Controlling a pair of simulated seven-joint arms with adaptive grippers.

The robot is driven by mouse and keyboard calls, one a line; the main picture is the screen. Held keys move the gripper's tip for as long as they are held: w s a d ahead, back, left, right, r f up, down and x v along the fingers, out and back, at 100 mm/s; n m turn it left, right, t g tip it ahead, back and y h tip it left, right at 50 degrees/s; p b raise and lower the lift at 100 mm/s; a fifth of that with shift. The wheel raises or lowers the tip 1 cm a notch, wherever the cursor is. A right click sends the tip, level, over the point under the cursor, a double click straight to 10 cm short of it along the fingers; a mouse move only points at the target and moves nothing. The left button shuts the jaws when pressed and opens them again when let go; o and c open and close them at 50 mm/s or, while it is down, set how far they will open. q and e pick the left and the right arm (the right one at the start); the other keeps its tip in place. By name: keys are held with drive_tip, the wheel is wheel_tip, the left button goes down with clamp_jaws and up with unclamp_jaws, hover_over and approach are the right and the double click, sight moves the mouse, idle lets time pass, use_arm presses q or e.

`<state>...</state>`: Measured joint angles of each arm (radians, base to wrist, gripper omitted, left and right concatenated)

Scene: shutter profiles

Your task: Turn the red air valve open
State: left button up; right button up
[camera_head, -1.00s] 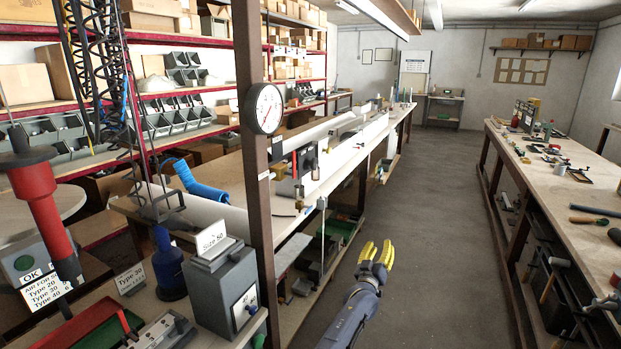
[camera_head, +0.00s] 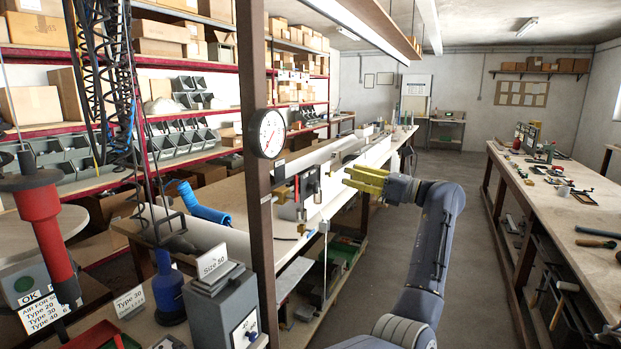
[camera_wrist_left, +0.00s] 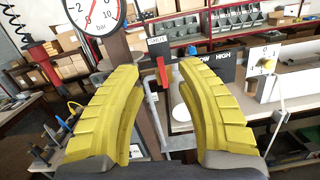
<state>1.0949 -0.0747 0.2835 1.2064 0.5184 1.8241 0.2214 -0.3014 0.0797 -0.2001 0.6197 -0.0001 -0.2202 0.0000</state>
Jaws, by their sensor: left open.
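The red air valve lever (camera_head: 297,189) shows small beside the brown post, at the edge of the long bench. My left gripper (camera_head: 348,180) has yellow ribbed fingers and is open, to the right of the valve in the head view. In the wrist view the open fingers of my left gripper (camera_wrist_left: 160,68) frame the valve, which lies beyond the fingertips with nothing held. My right gripper is not in view.
A pressure gauge (camera_head: 266,134) is mounted on the brown post (camera_head: 256,215). A white panel with a yellow knob (camera_wrist_left: 265,66) stands at the right in the wrist view. A grey box (camera_head: 222,305) stands front left. The aisle floor (camera_head: 455,240) is clear.

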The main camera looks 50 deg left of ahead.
use_arm(q)
wheel_tip(320, 180, down, 2)
drive_tip(key=n+h, duration=0.1)
approach(297, 177)
drive_tip(key=x, duration=1)
drive_tip(key=shift+s+a, duration=0.1)
drive_tip(key=shift+a, duration=0.05)
clamp_jaws()
idle(0.5)
